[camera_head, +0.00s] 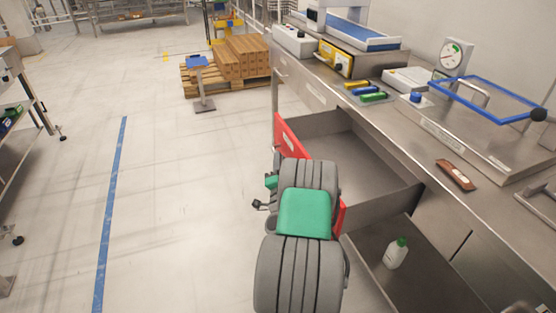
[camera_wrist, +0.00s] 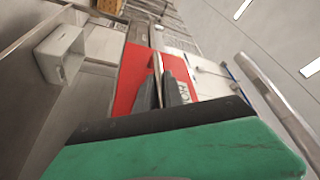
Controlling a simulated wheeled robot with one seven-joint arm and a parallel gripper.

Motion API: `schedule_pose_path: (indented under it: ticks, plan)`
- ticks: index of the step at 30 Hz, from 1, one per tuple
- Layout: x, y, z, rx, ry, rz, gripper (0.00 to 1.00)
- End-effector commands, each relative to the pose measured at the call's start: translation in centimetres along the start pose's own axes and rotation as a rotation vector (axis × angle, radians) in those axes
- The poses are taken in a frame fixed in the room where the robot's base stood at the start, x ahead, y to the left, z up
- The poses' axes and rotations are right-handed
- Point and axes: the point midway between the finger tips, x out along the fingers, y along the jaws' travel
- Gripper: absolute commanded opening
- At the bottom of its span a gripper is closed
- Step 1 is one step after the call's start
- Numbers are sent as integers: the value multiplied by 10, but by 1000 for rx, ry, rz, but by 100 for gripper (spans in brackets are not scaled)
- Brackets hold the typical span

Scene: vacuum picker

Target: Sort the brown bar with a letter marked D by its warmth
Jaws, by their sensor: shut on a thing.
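The brown bar (camera_head: 456,174) lies flat on the steel counter (camera_head: 420,150) at the right; its marking is too small to read. An open drawer (camera_head: 352,162) with a red front (camera_head: 291,135) sticks out below the counter. Its visible inside is empty. In the wrist view the red front (camera_wrist: 133,75) carries a white label that seems to read HOT. My gripper (camera_wrist: 159,78) is at this front, its dark fingers shut on a thin metal handle (camera_wrist: 157,66). In the head view my arm hides the gripper and part of the red front.
Yellow, blue and green blocks (camera_head: 368,91) lie on the counter near a dial gauge (camera_head: 455,54) and a blue-framed panel (camera_head: 490,95). A white bottle (camera_head: 396,254) stands on a lower surface below the drawer. Boxes on a pallet (camera_head: 240,58) stand behind.

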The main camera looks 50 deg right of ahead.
Motion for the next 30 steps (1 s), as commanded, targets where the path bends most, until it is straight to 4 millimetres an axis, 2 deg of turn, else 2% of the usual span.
schedule_pose_path:
  ticks: [4,5,8,16,20,30]
  plan:
    - [0,0,0,0,1,-1,0]
    - [0,0,0,0,1,-1,13]
    - [0,-1,1,0,0,-1,22]
    - [-1,-1,2,1,-2,-2,22]
    - [-8,1,2,1,-2,-2,22]
    - [-55,3,3,0,0,-3,22]
